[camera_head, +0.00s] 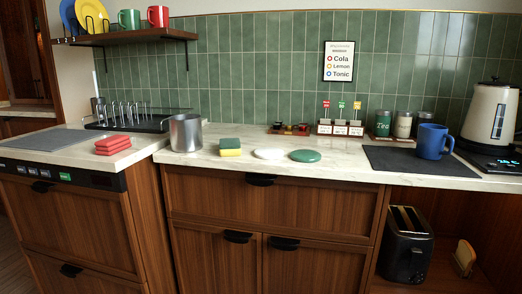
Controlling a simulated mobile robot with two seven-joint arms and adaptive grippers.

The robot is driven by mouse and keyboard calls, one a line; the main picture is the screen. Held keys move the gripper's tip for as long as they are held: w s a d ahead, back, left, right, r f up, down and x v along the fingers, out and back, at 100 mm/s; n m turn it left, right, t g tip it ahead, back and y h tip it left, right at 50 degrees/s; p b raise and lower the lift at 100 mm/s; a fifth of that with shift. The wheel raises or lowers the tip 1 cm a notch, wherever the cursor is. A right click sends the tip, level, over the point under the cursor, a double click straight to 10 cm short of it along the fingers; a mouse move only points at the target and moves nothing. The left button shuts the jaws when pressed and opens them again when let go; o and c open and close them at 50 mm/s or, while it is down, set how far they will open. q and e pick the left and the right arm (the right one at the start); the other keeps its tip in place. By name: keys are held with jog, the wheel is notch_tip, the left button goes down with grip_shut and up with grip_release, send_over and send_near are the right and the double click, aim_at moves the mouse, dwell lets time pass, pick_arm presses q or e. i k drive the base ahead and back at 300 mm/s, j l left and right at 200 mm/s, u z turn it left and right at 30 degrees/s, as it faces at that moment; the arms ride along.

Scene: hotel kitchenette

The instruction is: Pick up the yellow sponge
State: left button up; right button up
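The yellow sponge (230,152) lies on the white marble counter, with a dark green layer on top of its yellow body. It sits just right of a metal pot and left of a white round disc. Nothing covers it from this view. Neither of my grippers shows in the head view.
The metal pot (186,133) stands close left of the sponge. A white disc (269,154) and a green disc (305,156) lie to its right. Red stacked pieces (113,145) lie further left. A blue mug (432,142) stands on a dark mat (393,161) at right.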

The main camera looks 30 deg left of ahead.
aim_at(228, 147)
jog(key=k+j, duration=0.1)
jog(key=j, duration=0.4)
jog(key=k+j, duration=0.1)
jog(key=j, duration=0.85)
jog(key=k+j+z, duration=0.1)
jog(key=j, duration=0.4)
jog(key=k, duration=0.05)
